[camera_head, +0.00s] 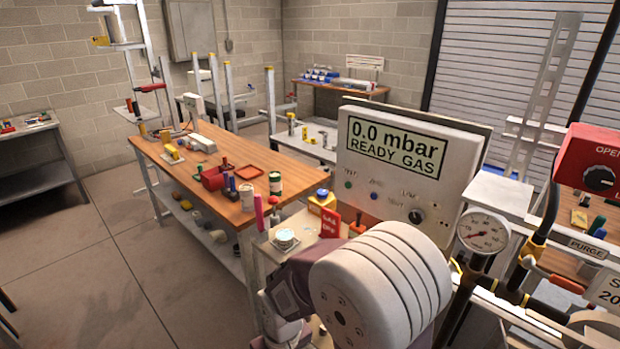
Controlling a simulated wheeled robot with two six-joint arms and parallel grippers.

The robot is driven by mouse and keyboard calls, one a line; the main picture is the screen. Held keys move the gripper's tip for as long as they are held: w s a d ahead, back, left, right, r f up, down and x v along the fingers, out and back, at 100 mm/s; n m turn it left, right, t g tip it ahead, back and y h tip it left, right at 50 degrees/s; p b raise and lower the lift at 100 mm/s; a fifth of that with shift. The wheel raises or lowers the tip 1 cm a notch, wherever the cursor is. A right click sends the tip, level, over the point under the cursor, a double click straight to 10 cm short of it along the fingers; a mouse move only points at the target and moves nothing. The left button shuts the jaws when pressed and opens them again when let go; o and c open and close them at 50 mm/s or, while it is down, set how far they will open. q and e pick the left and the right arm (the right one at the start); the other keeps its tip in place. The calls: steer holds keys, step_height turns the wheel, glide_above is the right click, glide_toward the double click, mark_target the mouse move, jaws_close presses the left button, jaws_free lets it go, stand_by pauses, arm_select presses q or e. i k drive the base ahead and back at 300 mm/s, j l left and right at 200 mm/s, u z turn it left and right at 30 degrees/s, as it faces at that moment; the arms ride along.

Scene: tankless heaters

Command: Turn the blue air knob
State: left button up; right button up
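A tilted white panel (386,195) stands right of centre. Its display (393,147) reads "0.0 mbar READY GAS". Below the display are a small green button (348,184), a small blue round control (374,196) and a larger black knob (416,215). Their labels are too small to read surely, and I cannot confirm which is the air knob. Part of what looks like my own arm, a large white rounded link, fills the bottom centre in front of the panel's lower part. Neither gripper's fingers can be made out.
A pressure gauge (482,234) stands right of the panel, above pipes and a "PURGE" tag (587,248). A red box (593,163) with a black dial is at the right edge. A wooden workbench (205,175) with cans and tools stands left. The floor at left is clear.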

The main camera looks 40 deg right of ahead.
mark_target(322, 194)
steer(key=i+j+z, duration=0.15)
steer(key=i+z, duration=0.35)
steer(key=i+j+z, duration=1)
steer(key=k+l, duration=0.1)
